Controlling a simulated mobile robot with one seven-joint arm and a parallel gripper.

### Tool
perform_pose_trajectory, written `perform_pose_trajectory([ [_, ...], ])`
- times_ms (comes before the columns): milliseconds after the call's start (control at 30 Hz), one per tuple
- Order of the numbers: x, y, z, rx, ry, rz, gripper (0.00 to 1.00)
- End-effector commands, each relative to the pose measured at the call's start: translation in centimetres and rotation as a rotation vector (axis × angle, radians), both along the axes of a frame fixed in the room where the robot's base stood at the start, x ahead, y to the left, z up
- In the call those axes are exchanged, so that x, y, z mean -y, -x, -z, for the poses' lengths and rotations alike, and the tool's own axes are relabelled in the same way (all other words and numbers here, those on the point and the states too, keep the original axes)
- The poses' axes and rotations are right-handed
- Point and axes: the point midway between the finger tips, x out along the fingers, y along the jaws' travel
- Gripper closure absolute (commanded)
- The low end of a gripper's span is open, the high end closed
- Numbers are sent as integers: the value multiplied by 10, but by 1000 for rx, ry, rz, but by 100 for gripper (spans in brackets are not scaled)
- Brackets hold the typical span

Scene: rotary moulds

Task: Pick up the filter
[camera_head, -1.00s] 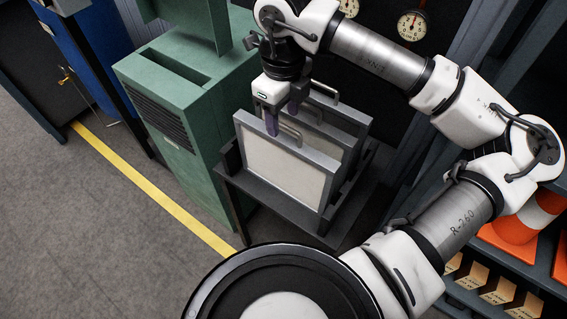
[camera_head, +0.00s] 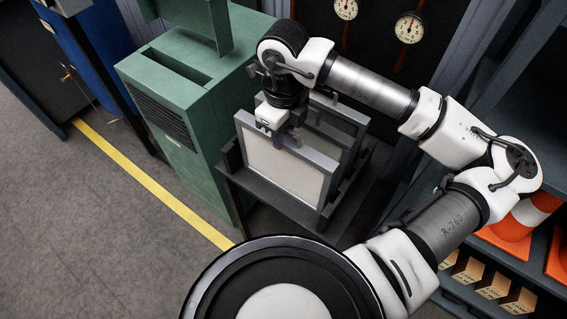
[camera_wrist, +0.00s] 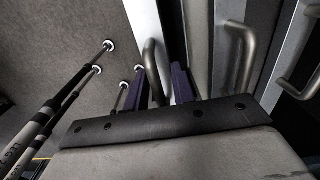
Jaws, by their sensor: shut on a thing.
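The front filter (camera_head: 283,176) is a pale panel in a grey frame, standing upright in a dark rack (camera_head: 262,203). My gripper (camera_head: 289,143) is at the top edge of this filter, pointing down. In the wrist view its two purple fingers (camera_wrist: 162,88) are on either side of a curved metal handle (camera_wrist: 153,62), shut on it. In the head view my gripper hides most of that handle. Another framed filter (camera_head: 333,122) stands behind the front one in the same rack. More handles (camera_wrist: 238,60) show at the right of the wrist view.
A green machine (camera_head: 185,115) with a slotted top stands close on the left of the rack. Dials (camera_head: 409,28) are on the dark wall behind. Shelves with orange cones (camera_head: 505,240) and small boxes (camera_head: 495,285) are at right. The floor at left is clear beyond a yellow line (camera_head: 150,185).

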Motion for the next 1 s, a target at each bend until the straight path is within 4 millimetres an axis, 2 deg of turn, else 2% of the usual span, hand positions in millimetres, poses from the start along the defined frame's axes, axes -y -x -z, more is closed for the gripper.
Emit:
perform_pose_trajectory([
  [500, 0, 0, -1, 1, 0, 0, 100],
  [667, 0, -1, -7, 3, 1, 1, 100],
  [867, 0, -1, -32, 5, 2, 1, 100],
  [1000, 0, -1, -63, 7, 2, 1, 100],
])
